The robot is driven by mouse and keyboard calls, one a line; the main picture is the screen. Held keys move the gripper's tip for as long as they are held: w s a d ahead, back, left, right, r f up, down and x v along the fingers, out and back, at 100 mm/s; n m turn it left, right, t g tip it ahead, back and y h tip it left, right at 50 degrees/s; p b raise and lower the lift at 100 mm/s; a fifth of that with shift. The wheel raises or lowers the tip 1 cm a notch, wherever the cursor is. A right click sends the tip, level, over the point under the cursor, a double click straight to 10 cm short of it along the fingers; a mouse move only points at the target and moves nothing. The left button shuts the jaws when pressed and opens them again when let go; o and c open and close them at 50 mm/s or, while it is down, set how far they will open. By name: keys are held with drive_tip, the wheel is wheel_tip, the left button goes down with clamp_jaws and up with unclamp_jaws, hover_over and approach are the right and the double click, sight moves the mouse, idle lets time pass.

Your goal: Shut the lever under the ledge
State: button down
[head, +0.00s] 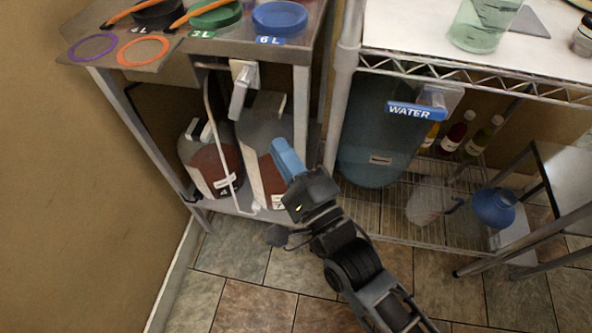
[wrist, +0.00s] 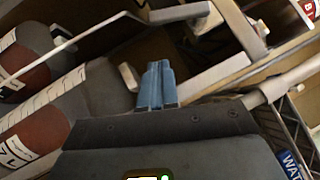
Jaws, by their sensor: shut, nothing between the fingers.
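A pale grey lever (head: 240,92) hangs almost straight down from a light plate (head: 245,70) under the front edge of the left metal table, the ledge (head: 235,50). In the wrist view the lever (wrist: 172,13) appears as a pale bar near the top, beyond my fingertips. My gripper (head: 283,150), with blue fingers, is below and to the right of the lever, in front of the large jugs. The fingers (wrist: 157,70) are together and empty. They look apart from the lever.
Two large jugs of red-brown liquid (head: 208,165) stand on the lower shelf, a thin white tube (head: 222,160) before them. A table leg (head: 301,110) is right of my gripper. The wire rack (head: 440,215) holds a big blue-grey container (head: 375,150) and a WATER label (head: 415,111).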

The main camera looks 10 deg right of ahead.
sight(239, 98)
drive_tip(key=w+a+r+p, duration=0.1)
drive_tip(key=w+a+r, duration=0.1)
drive_tip(key=w+a, duration=0.1)
drive_tip(key=shift+w+a+p, duration=0.4)
drive_tip(key=shift+a, duration=0.4)
drive_tip(key=shift+w+a+f+m+b, duration=0.1)
drive_tip(key=shift+a+m+b, duration=0.2)
drive_tip(key=shift+b, duration=0.45)
